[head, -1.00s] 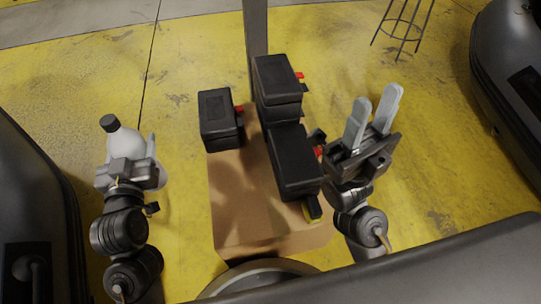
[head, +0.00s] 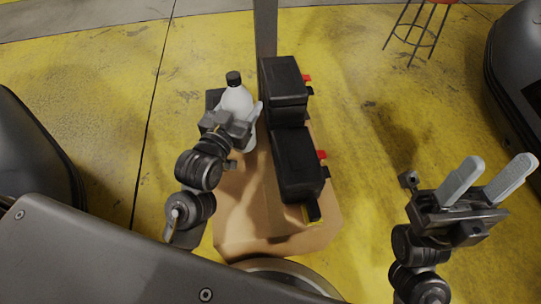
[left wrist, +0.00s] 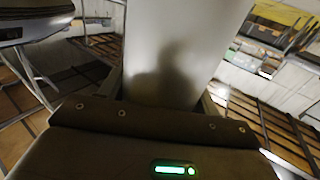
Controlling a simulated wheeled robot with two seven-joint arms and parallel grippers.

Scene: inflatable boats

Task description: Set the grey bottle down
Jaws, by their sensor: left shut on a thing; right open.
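The grey bottle (head: 238,98) has a black cap and stands roughly upright in my left gripper (head: 241,122) in the head view. That gripper is shut on it, over the left part of the cardboard-brown surface (head: 235,215). The bottle's grey body (left wrist: 180,50) fills the middle of the left wrist view. Its base is hidden by my gripper, so I cannot tell whether it touches anything. My right gripper (head: 490,178) is open and empty at the right, over the yellow floor.
Black cases (head: 297,160) with red latches stand on the brown surface, right of the bottle. Dark inflatable boats (head: 30,160) lie left and right. A red-topped stool (head: 415,40) stands at the back right.

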